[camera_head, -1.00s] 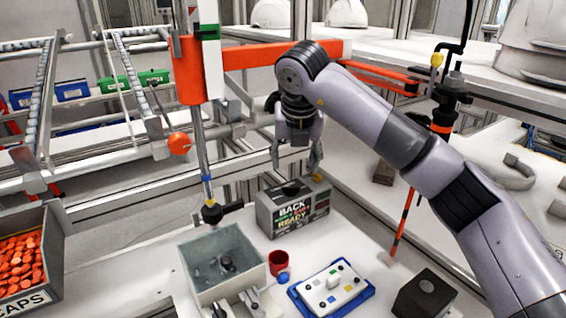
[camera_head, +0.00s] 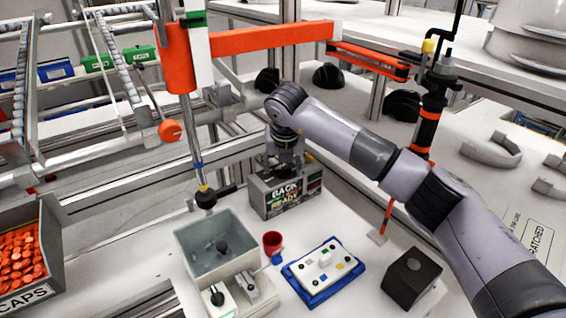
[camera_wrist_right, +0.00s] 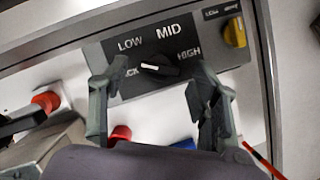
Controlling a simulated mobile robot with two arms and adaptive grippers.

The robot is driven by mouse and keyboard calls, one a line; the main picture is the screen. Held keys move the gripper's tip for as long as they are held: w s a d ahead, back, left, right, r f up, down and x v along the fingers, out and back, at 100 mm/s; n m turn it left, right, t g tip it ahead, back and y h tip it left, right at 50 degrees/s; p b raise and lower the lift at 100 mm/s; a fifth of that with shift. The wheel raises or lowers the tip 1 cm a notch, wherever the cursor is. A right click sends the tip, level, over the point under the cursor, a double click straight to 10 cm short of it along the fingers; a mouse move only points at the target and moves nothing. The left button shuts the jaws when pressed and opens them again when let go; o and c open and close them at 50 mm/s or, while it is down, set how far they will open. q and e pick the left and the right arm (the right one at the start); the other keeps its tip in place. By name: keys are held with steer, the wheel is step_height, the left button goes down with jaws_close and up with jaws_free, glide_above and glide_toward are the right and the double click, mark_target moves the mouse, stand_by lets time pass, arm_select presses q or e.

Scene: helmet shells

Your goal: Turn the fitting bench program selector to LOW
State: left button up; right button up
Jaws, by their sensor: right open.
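The program selector is a black knob (camera_wrist_right: 160,67) with a white mark on its left part, on a dark plate marked LOW, MID and HIGH (camera_wrist_right: 168,28). The white mark faces left, below the word LOW; I cannot tell the exact setting. My right gripper (camera_wrist_right: 158,80) is open, its fingers on either side of the knob with gaps, not closed on it. In the head view my right gripper (camera_head: 284,165) is over the grey box (camera_head: 262,197) lettered BACK and READY, which hides the knob's top there. My left gripper is not in view.
A yellow knob (camera_wrist_right: 235,32) sits on the panel right of the selector. On the bench are a grey bin (camera_head: 215,250), a red cup (camera_head: 272,244), a blue-edged tray (camera_head: 300,284) and a dark block (camera_head: 412,277). An orange beam (camera_head: 265,38) spans behind my arm.

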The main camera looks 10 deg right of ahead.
steer(key=shift+w+f, duration=0.1)
steer(key=shift+f, duration=0.05)
steer(key=shift+c, duration=0.2)
steer(key=c, duration=1.1)
